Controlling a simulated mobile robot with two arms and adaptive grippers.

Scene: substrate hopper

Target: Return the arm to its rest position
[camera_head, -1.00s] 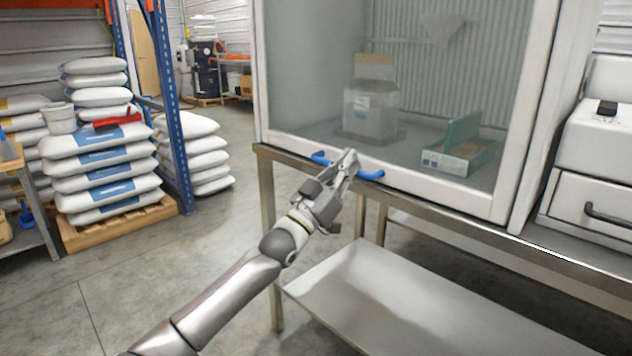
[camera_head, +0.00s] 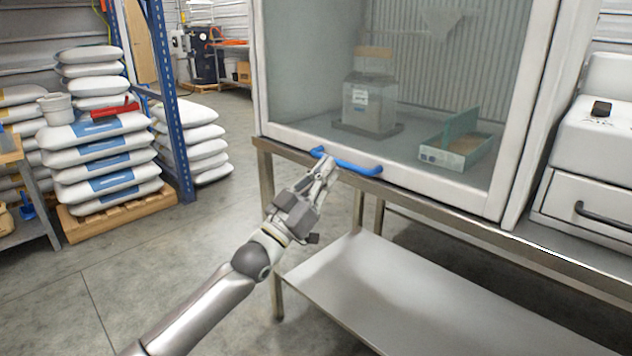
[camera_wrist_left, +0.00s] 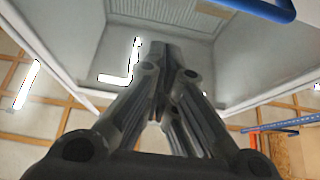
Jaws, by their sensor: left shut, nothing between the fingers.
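My left arm comes in from the lower left in the head view. My left gripper (camera_head: 326,167) is shut and empty, just in front of and below the blue handle (camera_head: 350,165) of the glass-fronted cabinet (camera_head: 262,75). The fingertips overlap the handle's left part in the picture, so I cannot tell the exact gap. In the left wrist view the closed fingers (camera_wrist_left: 165,50) point at the cabinet, and the blue handle (camera_wrist_left: 265,8) lies off to the upper right. My right gripper is out of view.
Behind the glass stand a clear container (camera_head: 369,105) and a green-sided box (camera_head: 462,147). The metal table (camera_head: 450,232) has a lower shelf (camera_head: 370,290). A white drawer unit (camera_head: 590,170) stands right. Stacked sacks (camera_head: 105,160) and a blue rack post (camera_head: 170,110) are left. The floor between is clear.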

